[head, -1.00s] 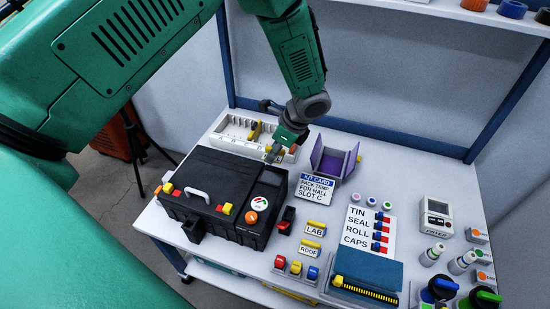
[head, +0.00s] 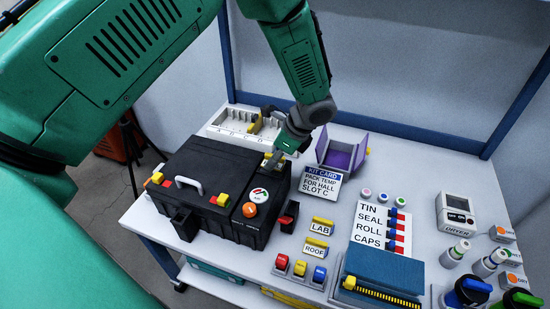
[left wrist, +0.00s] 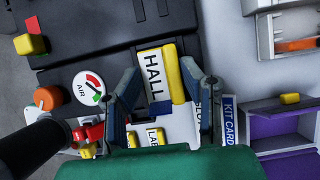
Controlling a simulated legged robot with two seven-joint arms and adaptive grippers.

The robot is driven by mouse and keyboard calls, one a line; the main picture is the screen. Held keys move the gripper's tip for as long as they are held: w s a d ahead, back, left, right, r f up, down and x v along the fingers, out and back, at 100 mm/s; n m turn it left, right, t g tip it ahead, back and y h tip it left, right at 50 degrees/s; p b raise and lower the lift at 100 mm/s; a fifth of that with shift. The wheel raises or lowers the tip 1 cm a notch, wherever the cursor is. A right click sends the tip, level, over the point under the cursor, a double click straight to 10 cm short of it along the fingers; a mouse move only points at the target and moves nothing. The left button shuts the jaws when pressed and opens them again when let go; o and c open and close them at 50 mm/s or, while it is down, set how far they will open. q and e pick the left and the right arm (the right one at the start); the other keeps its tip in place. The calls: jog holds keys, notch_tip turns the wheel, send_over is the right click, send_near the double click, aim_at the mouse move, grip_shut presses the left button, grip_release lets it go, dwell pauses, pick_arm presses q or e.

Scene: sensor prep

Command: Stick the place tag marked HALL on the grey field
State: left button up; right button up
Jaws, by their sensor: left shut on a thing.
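My left gripper (head: 277,158) is shut on the HALL tag, over the far right part of the black case (head: 205,165). In the left wrist view the white HALL tag (left wrist: 152,72) with its yellow grip (left wrist: 175,78) lies between the two fingers (left wrist: 162,95). The grey field (head: 268,176) shows as a small patch on the case lid, beyond the round AIR gauge (head: 259,194); the tag and gripper partly cover it. I cannot tell whether the tag touches the lid. My right gripper is not in view.
The KIT CARD (head: 320,183) and an open purple-lined box (head: 340,158) stand right of the gripper. A white slotted rack (head: 228,125) is behind the case. LAB (head: 320,228) and ROOF (head: 315,251) tags lie in front. The case has a raised handle (head: 188,186).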

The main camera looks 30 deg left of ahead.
pick_arm(q)
jog(key=shift+f+p, duration=0.1)
jog(key=shift+p, duration=0.2)
dwell(0.5)
jog(key=shift+f, duration=0.4)
dwell(0.8)
jog(key=shift+p, duration=0.5)
jog(key=shift+f, duration=0.1)
dwell(0.6)
jog(key=o, duration=1)
jog(key=shift+c, duration=0.2)
jog(key=shift+o, duration=0.5)
jog(key=shift+o, duration=0.8)
